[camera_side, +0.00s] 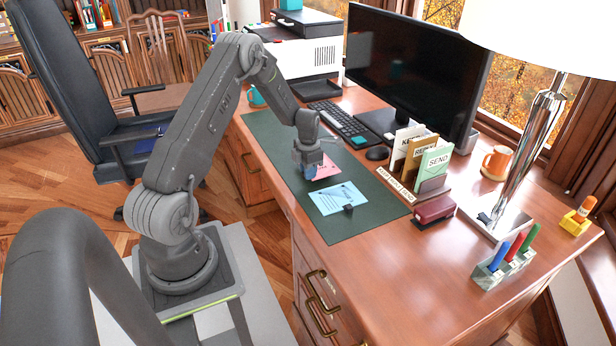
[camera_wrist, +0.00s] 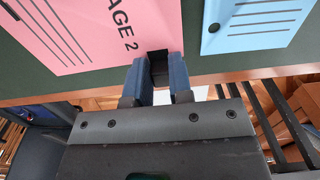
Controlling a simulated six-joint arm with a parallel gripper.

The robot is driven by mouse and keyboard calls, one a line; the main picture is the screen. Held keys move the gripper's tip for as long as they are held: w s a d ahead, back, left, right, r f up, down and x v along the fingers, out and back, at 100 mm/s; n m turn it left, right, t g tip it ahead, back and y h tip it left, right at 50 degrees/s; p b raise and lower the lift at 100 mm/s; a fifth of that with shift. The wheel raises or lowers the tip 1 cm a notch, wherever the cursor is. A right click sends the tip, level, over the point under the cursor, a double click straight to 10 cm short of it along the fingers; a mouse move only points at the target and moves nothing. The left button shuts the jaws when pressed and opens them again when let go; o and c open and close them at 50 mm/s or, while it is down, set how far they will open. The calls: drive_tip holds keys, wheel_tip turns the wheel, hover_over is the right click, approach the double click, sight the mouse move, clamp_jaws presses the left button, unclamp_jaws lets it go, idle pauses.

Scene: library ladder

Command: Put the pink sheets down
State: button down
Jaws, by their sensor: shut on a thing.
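The pink sheets (camera_side: 327,166) are at my gripper (camera_side: 309,173), over the dark green desk mat (camera_side: 275,135). In the wrist view the pink sheets (camera_wrist: 75,35) show printed lines and "PAGE 2". A black clip (camera_wrist: 158,62) sits at their corner, between the blue fingertips of my gripper (camera_wrist: 159,82), which is shut on it. The sheets look flat and low; I cannot tell whether they touch the mat. Light blue sheets (camera_side: 337,198) lie on the mat nearer the camera, with a black clip (camera_side: 348,207); they also show in the wrist view (camera_wrist: 245,25).
A keyboard (camera_side: 340,120) and mouse (camera_side: 377,153) lie behind the mat. A file sorter (camera_side: 430,185) with upright cards, a dark red stapler (camera_side: 434,208), a pen holder (camera_side: 492,275) and a lamp (camera_side: 530,150) stand to the right. The mat's front-right end is bare.

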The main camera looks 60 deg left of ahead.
drive_tip(key=shift+f, duration=1.15)
drive_tip(key=shift+f, duration=0.15)
drive_tip(key=c, duration=1)
unclamp_jaws()
